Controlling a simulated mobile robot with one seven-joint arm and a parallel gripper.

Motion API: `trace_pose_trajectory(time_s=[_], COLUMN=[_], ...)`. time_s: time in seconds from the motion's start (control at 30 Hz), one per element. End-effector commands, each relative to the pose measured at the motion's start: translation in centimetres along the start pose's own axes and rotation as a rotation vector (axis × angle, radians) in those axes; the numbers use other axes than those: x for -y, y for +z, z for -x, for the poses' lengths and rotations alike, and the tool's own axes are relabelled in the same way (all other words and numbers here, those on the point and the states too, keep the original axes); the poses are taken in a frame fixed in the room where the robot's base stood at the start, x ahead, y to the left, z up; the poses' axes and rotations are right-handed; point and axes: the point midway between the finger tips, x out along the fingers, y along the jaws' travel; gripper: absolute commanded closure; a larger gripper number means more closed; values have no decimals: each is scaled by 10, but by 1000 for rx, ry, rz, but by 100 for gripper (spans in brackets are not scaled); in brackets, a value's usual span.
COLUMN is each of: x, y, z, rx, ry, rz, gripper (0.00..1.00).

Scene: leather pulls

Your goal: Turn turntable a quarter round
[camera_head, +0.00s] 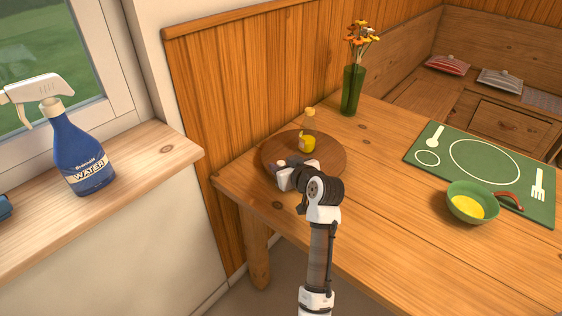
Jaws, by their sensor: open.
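The turntable (327,150) is a round brown wooden disc on the table's left corner, by the panelled wall. A small bottle with yellow contents (308,143) stands on it toward the back. My gripper (277,170) is open at the disc's front left. My arm comes from below and hides the front part of the disc. A small dark purplish thing shows at the fingertips, but I cannot tell what it is or whether the fingers touch it or the disc.
A green vase with flowers (352,90) stands behind the turntable. A green placemat (430,159) and a green pan with yellow contents (462,204) are at the right. A blue spray bottle (82,155) stands on the windowsill (150,160). The table's middle (390,210) is clear.

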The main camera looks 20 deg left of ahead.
Motion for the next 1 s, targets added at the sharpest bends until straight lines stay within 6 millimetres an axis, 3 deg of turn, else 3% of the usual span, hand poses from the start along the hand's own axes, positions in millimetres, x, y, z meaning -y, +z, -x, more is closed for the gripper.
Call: trace_pose_trajectory(time_s=[0.2, 0.5, 0.8, 1.0], x=[0, 0, 0, 0], y=[0, 0, 0, 0], z=[-17, -18, -18, -18], rx=[-1, -1, -1, -1], ry=[1, 1, 1, 1], rz=[0, 1, 0, 0], gripper=[58, 59, 99, 100])
